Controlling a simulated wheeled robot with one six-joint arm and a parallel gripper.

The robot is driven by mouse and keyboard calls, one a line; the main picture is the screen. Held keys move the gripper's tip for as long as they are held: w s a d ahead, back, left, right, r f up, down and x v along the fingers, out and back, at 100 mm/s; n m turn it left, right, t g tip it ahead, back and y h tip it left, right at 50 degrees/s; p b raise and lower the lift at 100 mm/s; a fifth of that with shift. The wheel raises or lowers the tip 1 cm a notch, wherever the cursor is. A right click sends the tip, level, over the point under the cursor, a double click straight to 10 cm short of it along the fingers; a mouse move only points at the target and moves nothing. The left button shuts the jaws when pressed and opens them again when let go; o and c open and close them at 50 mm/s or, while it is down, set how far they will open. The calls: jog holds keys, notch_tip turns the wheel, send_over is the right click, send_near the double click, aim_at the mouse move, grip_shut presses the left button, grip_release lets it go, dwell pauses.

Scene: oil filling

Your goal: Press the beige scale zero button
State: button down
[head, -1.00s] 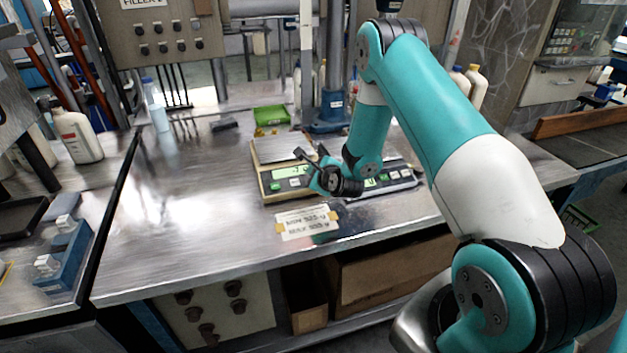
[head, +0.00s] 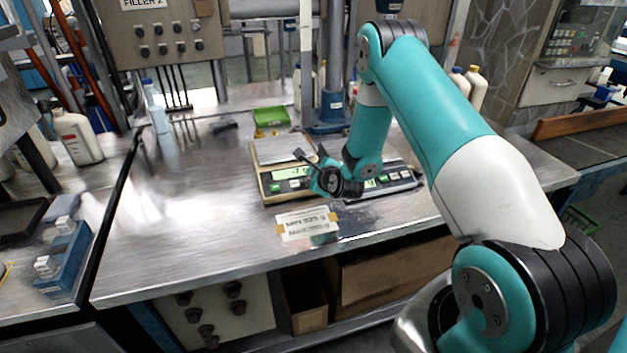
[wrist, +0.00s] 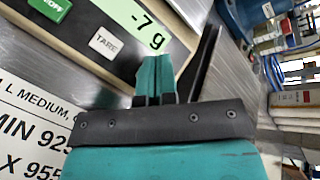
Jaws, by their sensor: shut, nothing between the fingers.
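The beige scale (head: 264,185) stands on the steel table with a metal pan on top. Its green display (wrist: 140,22) reads -7 g in the wrist view. A white TARE button (wrist: 104,42) and a green OFF button (wrist: 50,8) show on its black front panel. My gripper (wrist: 154,62) is shut and empty, its teal fingertips over the panel just past TARE, beside the display. I cannot tell whether they touch the panel. No zero button can be made out; that part of the panel is hidden by the fingers. In the head view my gripper (head: 306,157) is at the scale's right front.
A grey scale (head: 395,182) stands close on the right, partly behind my arm. A paper label (head: 307,225) lies on the table in front. A green tray (head: 271,116) is behind the scales. The table's left part is mostly clear.

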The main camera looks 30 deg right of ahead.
jog(key=shift+f, duration=0.1)
dwell(0.7)
jog(key=shift+w+f, duration=0.15)
jog(key=shift+f, duration=0.15)
jog(key=shift+w+d+f+b, duration=0.1)
jog(key=shift+f+b, duration=0.25)
jog(key=shift+b, duration=0.15)
dwell(0.5)
dwell(0.3)
jog(key=shift+s+r+p, duration=0.25)
jog(key=shift+r+p, duration=0.35)
jog(key=shift+r, duration=0.15)
jog(key=r+p, duration=0.1)
jog(key=s+r+p, duration=0.1)
jog(key=r, duration=0.1)
jog(key=r+p, duration=0.1)
jog(key=shift+s+a+r, duration=0.3)
jog(key=shift+s+r, duration=0.05)
dwell(0.6)
